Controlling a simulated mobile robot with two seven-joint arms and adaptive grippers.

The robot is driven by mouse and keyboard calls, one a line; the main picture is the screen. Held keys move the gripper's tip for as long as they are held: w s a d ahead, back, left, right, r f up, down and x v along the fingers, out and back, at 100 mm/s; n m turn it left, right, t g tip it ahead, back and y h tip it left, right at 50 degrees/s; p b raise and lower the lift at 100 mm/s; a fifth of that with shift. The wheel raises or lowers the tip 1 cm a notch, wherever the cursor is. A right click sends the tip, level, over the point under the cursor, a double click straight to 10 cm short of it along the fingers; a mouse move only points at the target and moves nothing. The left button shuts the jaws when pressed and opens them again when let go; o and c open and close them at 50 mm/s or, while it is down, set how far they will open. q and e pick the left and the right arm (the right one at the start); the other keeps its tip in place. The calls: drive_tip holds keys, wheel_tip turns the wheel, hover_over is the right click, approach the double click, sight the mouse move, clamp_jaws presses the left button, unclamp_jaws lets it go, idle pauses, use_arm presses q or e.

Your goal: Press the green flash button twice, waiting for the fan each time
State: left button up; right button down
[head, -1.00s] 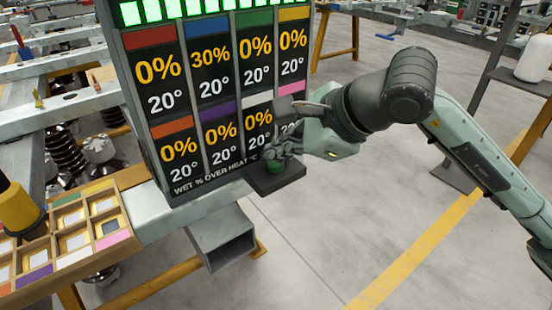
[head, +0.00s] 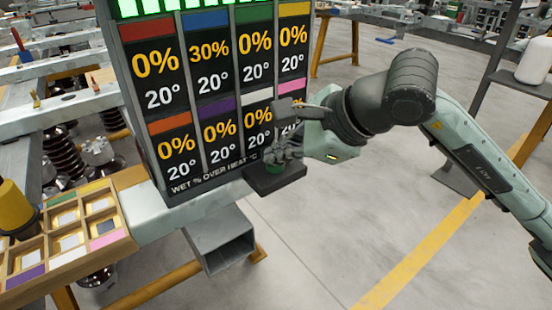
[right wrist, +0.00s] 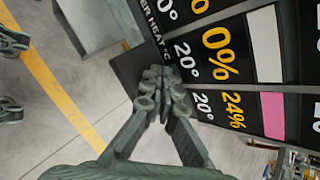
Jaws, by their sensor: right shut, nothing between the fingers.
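The green flash button (head: 273,169) sits on a small dark box (head: 275,183) at the lower right corner of the display panel (head: 212,184). My right gripper (head: 276,157) is shut and empty, its fingertips directly over the button and partly covering it. I cannot tell whether they touch it. In the right wrist view the shut fingertips (right wrist: 158,76) lie over the dark box (right wrist: 128,72), and the button is hidden. My left gripper is out of view. No fan can be made out.
The panel shows coloured tiles with percentages: blue reads 30%, pink reads 24% in the wrist view, others visible read 0%. Green lit segments (head: 195,8) run along its top. A wooden compartment tray (head: 105,245) and a yellow object (head: 14,203) stand left. Floor at right is open.

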drive_tip(key=shift+f, duration=0.3)
drive_tip(key=shift+r, duration=0.85)
wheel_tip(320, 180, up, 6)
drive_tip(key=p, duration=0.3)
idle(0.3)
idle(0.7)
